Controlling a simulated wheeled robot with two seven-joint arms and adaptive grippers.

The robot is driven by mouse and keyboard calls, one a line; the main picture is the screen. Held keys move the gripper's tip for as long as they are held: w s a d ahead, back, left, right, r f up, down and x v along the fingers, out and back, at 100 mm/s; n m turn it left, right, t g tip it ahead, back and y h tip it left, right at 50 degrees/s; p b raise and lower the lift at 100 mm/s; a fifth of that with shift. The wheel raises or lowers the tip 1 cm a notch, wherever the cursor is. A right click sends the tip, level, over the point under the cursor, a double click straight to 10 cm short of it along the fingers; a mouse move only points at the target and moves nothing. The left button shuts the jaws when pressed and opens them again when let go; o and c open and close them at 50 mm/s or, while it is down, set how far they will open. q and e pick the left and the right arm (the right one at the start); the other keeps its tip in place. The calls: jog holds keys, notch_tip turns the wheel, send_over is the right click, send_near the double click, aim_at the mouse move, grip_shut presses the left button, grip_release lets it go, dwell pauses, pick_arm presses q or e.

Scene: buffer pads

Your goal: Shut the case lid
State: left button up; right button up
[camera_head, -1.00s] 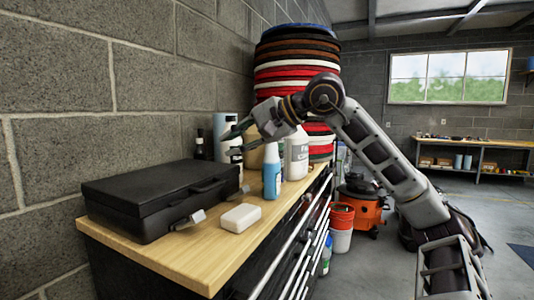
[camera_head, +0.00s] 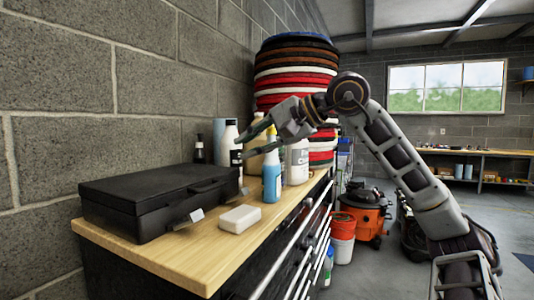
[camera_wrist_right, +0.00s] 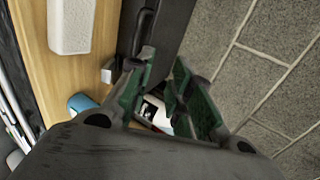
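The black case (camera_head: 150,190) lies flat on the wooden worktop, at the left of the head view. Its lid (camera_head: 140,180) appears down on the base, with no visible gap. Two silver latches (camera_head: 196,215) stick out from its front, on either side of the handle. My right gripper (camera_head: 240,147) is open and empty, above and beyond the case's right end, in front of the bottles. In the right wrist view its two green-lined fingers (camera_wrist_right: 160,72) are spread, with part of the dark case (camera_wrist_right: 170,30) beyond them. My left gripper is not in view.
A white block (camera_head: 240,219) lies on the worktop (camera_head: 190,265) in front of the case. A blue spray bottle (camera_head: 272,175) and a white jug (camera_head: 297,160) stand close to my right gripper. A stack of round pads (camera_head: 297,80) rises behind. The block wall borders the left.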

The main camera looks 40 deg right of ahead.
jog(key=s+b, duration=0.1)
jog(key=s, duration=0.1)
jog(key=s+d+b, duration=0.1)
jog(key=shift+s+f+b, duration=0.25)
jog(key=shift+f+b, duration=0.1)
dwell(0.3)
jog(key=shift+d, duration=0.1)
dwell(0.6)
jog(key=v, duration=1.2)
jog(key=shift+r, duration=0.1)
dwell(0.6)
